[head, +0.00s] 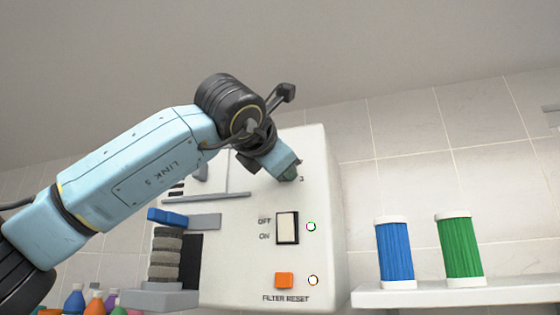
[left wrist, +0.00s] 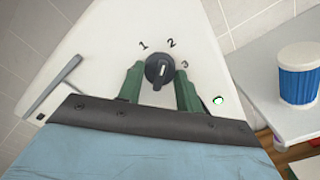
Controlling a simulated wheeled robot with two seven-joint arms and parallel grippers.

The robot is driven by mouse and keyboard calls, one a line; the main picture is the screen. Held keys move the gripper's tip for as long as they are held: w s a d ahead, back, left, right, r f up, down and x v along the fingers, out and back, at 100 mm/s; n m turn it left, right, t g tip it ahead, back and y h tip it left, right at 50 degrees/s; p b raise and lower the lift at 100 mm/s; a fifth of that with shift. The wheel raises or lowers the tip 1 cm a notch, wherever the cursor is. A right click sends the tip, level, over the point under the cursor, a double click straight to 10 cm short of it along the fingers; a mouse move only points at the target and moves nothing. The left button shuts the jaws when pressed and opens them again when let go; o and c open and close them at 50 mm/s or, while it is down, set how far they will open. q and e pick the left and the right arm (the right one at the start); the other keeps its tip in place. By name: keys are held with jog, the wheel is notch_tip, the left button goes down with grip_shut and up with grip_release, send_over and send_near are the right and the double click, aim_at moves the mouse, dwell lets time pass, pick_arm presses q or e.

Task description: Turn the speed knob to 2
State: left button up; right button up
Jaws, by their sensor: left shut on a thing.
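The speed knob (left wrist: 158,71) is a round black dial on the white machine's panel, with the numbers 1, 2 and 3 printed around its upper side in the left wrist view. It carries a small pale mark; I cannot tell for sure which number it points at. My left gripper (left wrist: 160,86) has its green fingers on either side of the knob and is shut on it. In the head view, the left gripper (head: 291,174) is against the panel's upper right and hides the knob. My right gripper is not in view.
The white machine (head: 318,200) has an OFF/ON rocker switch (head: 287,228), an orange filter reset button (head: 284,280) and two small lights below the knob. A shelf (head: 450,294) at right holds a blue filter (head: 395,252) and a green filter (head: 460,248). Coloured bottles stand lower left.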

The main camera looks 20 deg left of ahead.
pick_arm(q)
jog(key=shift+m, duration=1)
jog(key=o, duration=1)
jog(key=shift+s, duration=0.1)
jog(key=s+b, duration=0.1)
jog(key=s, duration=0.3)
jog(key=s+b, duration=0.1)
jog(key=s, duration=0.4)
jog(key=s+b, duration=0.1)
jog(key=s, duration=0.3)
jog(key=shift+s+a, duration=0.15)
jog(key=shift+a, duration=0.1)
